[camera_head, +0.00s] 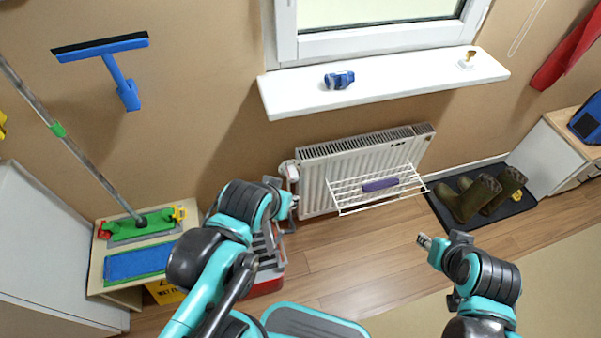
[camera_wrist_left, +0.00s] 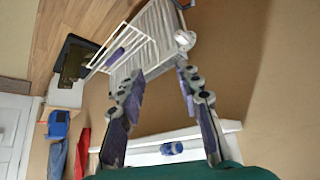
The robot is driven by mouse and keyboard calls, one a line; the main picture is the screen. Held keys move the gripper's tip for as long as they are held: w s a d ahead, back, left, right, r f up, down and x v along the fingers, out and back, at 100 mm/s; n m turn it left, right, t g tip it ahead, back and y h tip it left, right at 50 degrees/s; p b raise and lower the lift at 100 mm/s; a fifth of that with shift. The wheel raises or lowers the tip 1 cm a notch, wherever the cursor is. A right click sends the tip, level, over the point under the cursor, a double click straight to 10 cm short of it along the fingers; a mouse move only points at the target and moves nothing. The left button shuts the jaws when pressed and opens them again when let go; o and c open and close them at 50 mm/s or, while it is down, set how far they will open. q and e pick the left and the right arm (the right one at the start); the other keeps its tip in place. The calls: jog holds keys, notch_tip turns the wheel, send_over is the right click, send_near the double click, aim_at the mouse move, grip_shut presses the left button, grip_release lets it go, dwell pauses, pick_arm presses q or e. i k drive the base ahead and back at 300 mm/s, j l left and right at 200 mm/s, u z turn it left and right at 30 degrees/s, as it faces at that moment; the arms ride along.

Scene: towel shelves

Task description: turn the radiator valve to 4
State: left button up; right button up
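The white radiator (camera_head: 365,160) stands against the wall under the window sill. Its white valve knob (camera_head: 289,170) is at its left end. In the left wrist view the radiator (camera_wrist_left: 157,35) shows at the top, with the round valve knob (camera_wrist_left: 185,39) just beyond my fingertips. My left gripper (camera_head: 289,205) is near the radiator's left end, just below the knob in the head view. In the left wrist view my left gripper (camera_wrist_left: 162,70) is open, its fingers apart and nothing between them. The dial numbers are too small to read. My right gripper (camera_head: 424,241) is over the floor, away from the radiator; its fingers are unclear.
A white wire rack (camera_head: 350,207) with a purple item (camera_head: 380,185) hangs on the radiator front. A red-and-grey step or box (camera_head: 265,285) stands below my left arm. Boots (camera_head: 480,195) stand on a dark mat at right. Wooden floor in front is free.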

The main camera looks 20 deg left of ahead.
aim_at(290, 171)
jog(key=i+l+u, duration=0.15)
jog(key=l, duration=0.3)
jog(key=i+l+u, duration=0.15)
jog(key=l, duration=0.35)
jog(key=i+l+u, duration=0.1)
jog(key=l, duration=0.4)
jog(key=i+l+u, duration=0.15)
jog(key=l, duration=0.4)
jog(key=j+u, duration=0.1)
jog(key=u, duration=0.3)
jog(key=k+j+u, duration=0.1)
jog(key=u, duration=0.3)
jog(key=j+u, duration=0.1)
jog(key=u, duration=0.3)
